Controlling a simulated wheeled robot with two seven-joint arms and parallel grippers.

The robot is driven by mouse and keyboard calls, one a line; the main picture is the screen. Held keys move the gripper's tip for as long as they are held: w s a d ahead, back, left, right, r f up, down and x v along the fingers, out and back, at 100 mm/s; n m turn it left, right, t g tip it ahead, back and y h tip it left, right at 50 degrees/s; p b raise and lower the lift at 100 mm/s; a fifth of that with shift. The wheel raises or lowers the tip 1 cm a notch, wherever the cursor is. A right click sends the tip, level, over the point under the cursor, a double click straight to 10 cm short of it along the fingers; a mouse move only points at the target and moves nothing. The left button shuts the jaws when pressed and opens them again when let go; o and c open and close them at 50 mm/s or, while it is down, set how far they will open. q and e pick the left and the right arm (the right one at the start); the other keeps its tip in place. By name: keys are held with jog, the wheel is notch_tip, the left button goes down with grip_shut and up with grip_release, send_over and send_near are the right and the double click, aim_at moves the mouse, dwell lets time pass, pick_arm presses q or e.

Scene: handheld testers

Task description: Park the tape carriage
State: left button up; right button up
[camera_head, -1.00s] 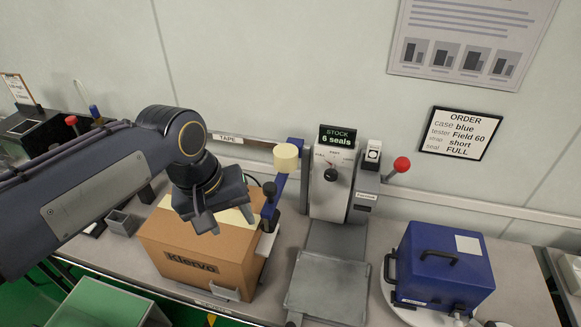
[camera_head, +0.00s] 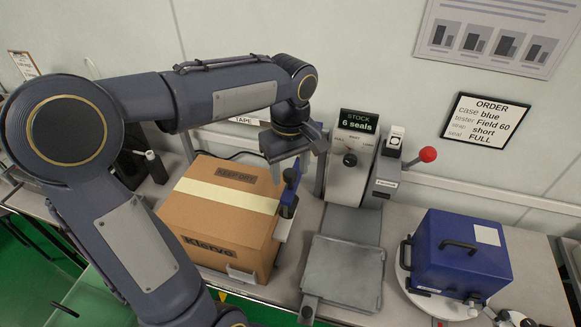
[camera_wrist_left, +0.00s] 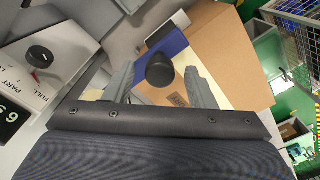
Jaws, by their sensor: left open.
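The tape carriage (camera_head: 290,187) is a blue piece with a dark knob (camera_wrist_left: 160,72), at the right edge of the cardboard case (camera_head: 220,240). A pale yellow tape strip (camera_head: 222,194) lies across the top of the case. My left gripper (camera_head: 291,166) is above the carriage, its jaws open. In the left wrist view the open fingers (camera_wrist_left: 160,85) stand on either side of the knob; contact cannot be told. My gripper and wrist hide the upper carriage and its tape roll in the head view. My right gripper is not in view.
The seal press (camera_head: 350,160) with a red-knobbed lever (camera_head: 427,155) stands right of the carriage, a grey plate (camera_head: 342,272) before it. A blue tester case (camera_head: 461,255) sits farther right on a round turntable (camera_head: 418,296). An order sign (camera_head: 485,122) hangs behind.

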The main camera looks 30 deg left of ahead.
pick_arm(q)
jog(key=shift+f, duration=0.2)
grip_shut()
jog(key=shift+a, duration=0.1)
